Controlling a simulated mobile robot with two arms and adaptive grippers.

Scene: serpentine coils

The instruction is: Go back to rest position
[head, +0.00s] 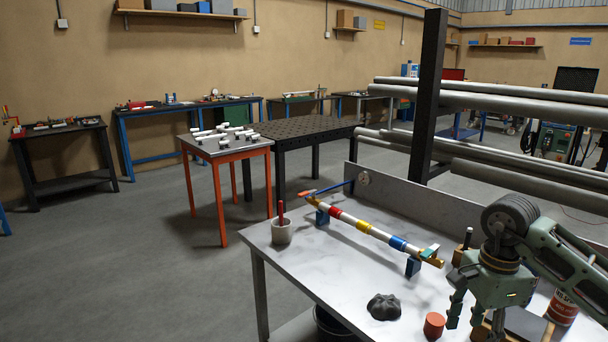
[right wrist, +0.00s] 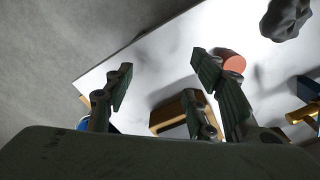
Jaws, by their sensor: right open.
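My right gripper (head: 477,312) hangs over the right front part of the metal table (head: 300,262) in the head view, with its fingers spread and nothing between them. The right wrist view also shows the gripper (right wrist: 163,80), with fingers apart above the table edge. A red cylinder (head: 434,325) stands left of it; in the right wrist view the cylinder (right wrist: 232,61) is beside a fingertip. A wooden block (right wrist: 182,112) lies below the fingers. My left gripper is not in view.
A dark lump (head: 384,306), a grey cup (head: 281,231) and a red-and-white can (head: 562,308) stand on the table. Grey pipes (head: 480,100) lie on a rack behind. The floor at left (head: 130,270) is clear.

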